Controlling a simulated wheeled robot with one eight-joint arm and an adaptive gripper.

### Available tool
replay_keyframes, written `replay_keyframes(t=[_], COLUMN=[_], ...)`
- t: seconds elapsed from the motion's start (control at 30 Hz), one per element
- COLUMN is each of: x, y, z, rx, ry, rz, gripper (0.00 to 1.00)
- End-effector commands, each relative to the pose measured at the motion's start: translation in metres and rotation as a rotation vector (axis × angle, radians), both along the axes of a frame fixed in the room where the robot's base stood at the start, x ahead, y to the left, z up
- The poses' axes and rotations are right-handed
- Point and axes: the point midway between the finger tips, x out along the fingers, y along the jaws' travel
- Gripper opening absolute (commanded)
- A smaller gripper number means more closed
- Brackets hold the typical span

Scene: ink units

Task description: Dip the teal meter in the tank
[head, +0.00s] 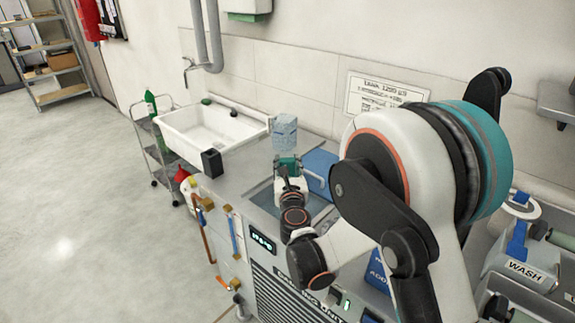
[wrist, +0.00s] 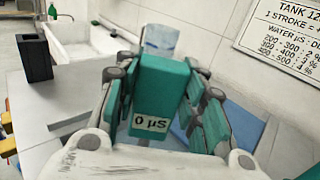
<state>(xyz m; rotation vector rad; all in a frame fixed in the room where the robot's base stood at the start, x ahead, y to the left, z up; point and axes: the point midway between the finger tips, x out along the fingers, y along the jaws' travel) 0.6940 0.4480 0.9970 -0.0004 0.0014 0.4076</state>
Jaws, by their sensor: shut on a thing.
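The teal meter (wrist: 158,85) is between the fingers of my gripper (wrist: 160,72) in the wrist view, with a label reading "0 µS" facing the camera. In the head view the meter (head: 286,163) shows as a small teal block at the end of my gripper (head: 288,178). My gripper is shut on it, above or at the tank opening (head: 263,196) in the grey unit's top. The lower end of the meter is hidden, so I cannot tell whether it touches any liquid.
A clear bluish container (head: 285,133) stands behind the meter. A blue panel (head: 318,163) with a pale handle is just right of it. A black open box (head: 212,162) stands at the left, by the white sink (head: 210,128). A wall sign (head: 385,92) hangs behind.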

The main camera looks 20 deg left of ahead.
Motion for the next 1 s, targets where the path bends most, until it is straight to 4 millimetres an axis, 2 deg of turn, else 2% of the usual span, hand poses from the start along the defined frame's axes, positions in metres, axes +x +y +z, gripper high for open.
replay_keyframes(t=[0.03, 0.5, 0.7, 1.0], x=[0.000, 0.000, 0.000, 0.000], y=[0.000, 0.000, 0.000, 0.000], z=[-0.008, -0.048, -0.055, -0.055], rx=[0.000, 0.000, 0.000, 0.000], ry=[0.000, 0.000, 0.000, 0.000], rz=[0.000, 0.000, 0.000, 0.000], gripper=[0.11, 0.11, 0.11, 0.11])
